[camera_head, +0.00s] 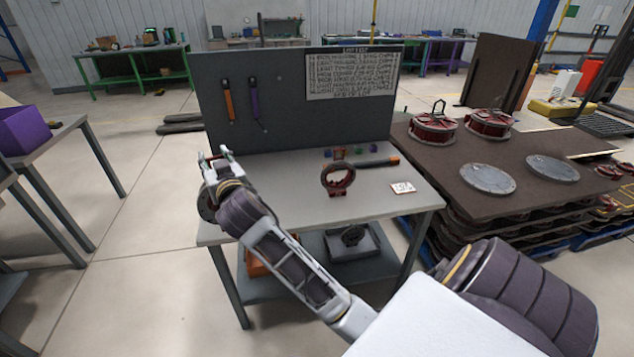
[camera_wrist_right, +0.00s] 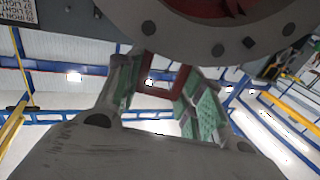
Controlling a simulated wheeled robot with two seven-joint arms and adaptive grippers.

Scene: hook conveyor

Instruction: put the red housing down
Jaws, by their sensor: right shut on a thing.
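My right gripper (camera_head: 222,158) is above the back left part of the grey workbench (camera_head: 290,208). In the right wrist view its two green-padded fingers (camera_wrist_right: 157,82) are shut on a red square loop of the red housing (camera_wrist_right: 196,8). The housing's grey bolted rim crosses the top of that view, with red inside it; most of the housing is out of frame. In the head view the held housing is largely hidden behind my wrist, and I cannot tell whether it touches the bench. My left gripper is not in view.
A red ring-shaped part (camera_head: 338,178) stands mid-bench, near a dark bar with an orange end (camera_head: 372,162) and a white card (camera_head: 403,187). A grey panel (camera_head: 290,100) rises behind. Red round housings (camera_head: 433,130) and grey discs (camera_head: 488,179) lie on the brown pallet stack at right.

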